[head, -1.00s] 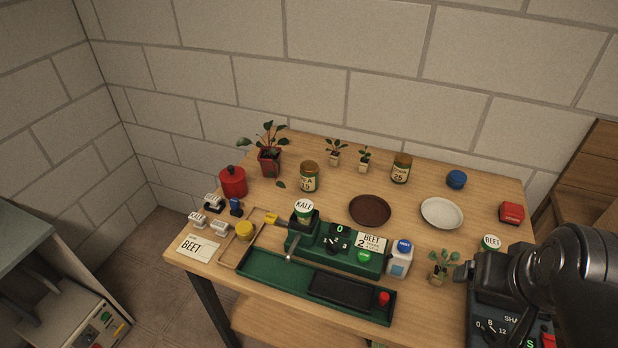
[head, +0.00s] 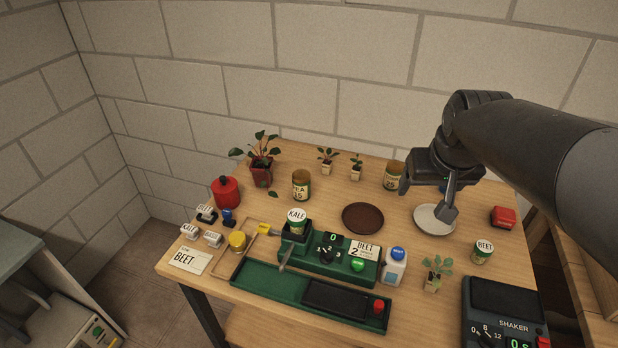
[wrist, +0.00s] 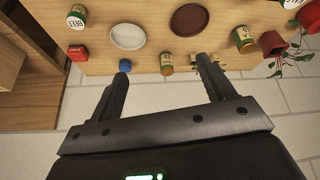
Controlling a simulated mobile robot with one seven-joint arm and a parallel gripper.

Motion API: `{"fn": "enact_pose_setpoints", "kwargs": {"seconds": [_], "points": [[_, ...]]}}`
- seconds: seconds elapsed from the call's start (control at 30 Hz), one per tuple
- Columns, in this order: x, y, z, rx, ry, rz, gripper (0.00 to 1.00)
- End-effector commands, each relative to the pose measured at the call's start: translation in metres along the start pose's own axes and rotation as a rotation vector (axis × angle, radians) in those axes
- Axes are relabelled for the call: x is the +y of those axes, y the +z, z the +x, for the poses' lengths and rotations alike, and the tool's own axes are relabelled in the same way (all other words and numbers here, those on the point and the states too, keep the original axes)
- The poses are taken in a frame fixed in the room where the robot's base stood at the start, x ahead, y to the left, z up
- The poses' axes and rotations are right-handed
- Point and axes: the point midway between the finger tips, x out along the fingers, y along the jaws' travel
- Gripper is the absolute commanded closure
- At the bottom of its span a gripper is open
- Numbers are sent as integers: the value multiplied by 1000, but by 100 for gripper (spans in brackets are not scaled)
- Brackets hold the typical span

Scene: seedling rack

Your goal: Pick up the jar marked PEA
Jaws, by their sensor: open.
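The jar marked PEA (head: 300,186) is amber-brown with a pale label and the number 15. It stands upright at the back left of the table, and in the wrist view the same jar (wrist: 243,40) appears upper right. A similar jar (head: 392,175) numbered 25 stands farther right, partly behind my gripper; its name is not readable. My gripper (head: 428,196) is open and empty above the back right of the table, near the white plate and well right of the PEA jar. Its fingers (wrist: 164,72) also show in the wrist view.
A brown plate (head: 362,218) lies between the PEA jar and the white plate (head: 435,220). A red canister (head: 226,192), potted plant (head: 261,170) and small seedlings (head: 326,164) stand around the PEA jar. A green machine (head: 330,258) with the KALE jar (head: 297,221) is in front.

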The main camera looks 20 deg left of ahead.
Motion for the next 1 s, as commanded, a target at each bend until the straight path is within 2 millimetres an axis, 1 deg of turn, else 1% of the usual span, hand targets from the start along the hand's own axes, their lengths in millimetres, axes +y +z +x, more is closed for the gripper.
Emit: {"fn": "enact_pose_setpoints", "kwargs": {"seconds": [0.03,0.2,0.37,0.47,0.5,0.57,0.6,0.7,0.8,0.9,1.0], "points": [[-11,-16,12,-8,-13,-28,25],[-49,-64,50,-17,-51,-111,25],[-93,-102,92,-26,-91,-186,25],[-123,-121,121,-30,-116,-231,25],[-136,-128,133,-32,-127,-249,25],[-156,-136,152,-37,-143,-275,25],[-169,-140,164,-39,-153,-293,25],[-200,-149,191,-42,-178,-329,25],[-224,-153,213,-45,-196,-355,25],[-239,-155,227,-46,-207,-370,25],[-247,-156,234,-47,-213,-378,25]]}}
